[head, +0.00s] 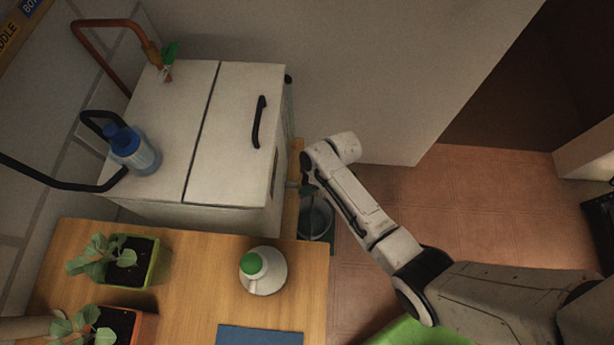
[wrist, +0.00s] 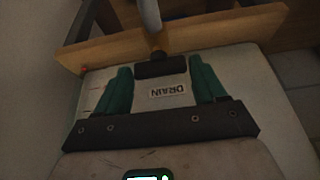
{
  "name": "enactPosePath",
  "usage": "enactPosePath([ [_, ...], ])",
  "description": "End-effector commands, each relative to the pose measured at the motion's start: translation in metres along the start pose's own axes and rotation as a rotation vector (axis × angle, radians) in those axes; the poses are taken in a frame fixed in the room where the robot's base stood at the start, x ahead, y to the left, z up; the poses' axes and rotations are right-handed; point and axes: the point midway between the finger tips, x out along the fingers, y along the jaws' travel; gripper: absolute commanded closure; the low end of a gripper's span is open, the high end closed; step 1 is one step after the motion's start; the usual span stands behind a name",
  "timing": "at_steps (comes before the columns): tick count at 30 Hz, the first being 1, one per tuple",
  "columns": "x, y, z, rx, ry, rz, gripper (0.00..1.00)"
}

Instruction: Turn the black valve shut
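A black bar-shaped valve handle (wrist: 161,67) shows in the wrist view on the end of a short metal stem. In the head view my gripper (head: 308,189) is low beside the right side of the white cabinet (head: 160,120), mostly hidden by my arm. I cannot make out the black handle there.
A wooden bench (head: 200,250) holds potted seedlings (head: 120,262), a white bottle with a green cap (head: 263,270) and a blue mat (head: 260,335). A grey bucket (head: 316,222) stands below my gripper. Tiled floor (head: 480,215) is open at the right.

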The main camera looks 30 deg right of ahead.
Motion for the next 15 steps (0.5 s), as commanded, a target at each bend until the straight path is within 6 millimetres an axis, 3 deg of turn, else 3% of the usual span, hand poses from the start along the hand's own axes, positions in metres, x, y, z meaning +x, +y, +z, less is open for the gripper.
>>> enactPosePath([
  [6, 0.0000, 0.0000, 0.0001, -0.001, 0.000, 0.000, 0.11],
  [15, -0.0044, -0.0001, 0.0000, -0.001, 0.000, 0.000, 0.11],
])
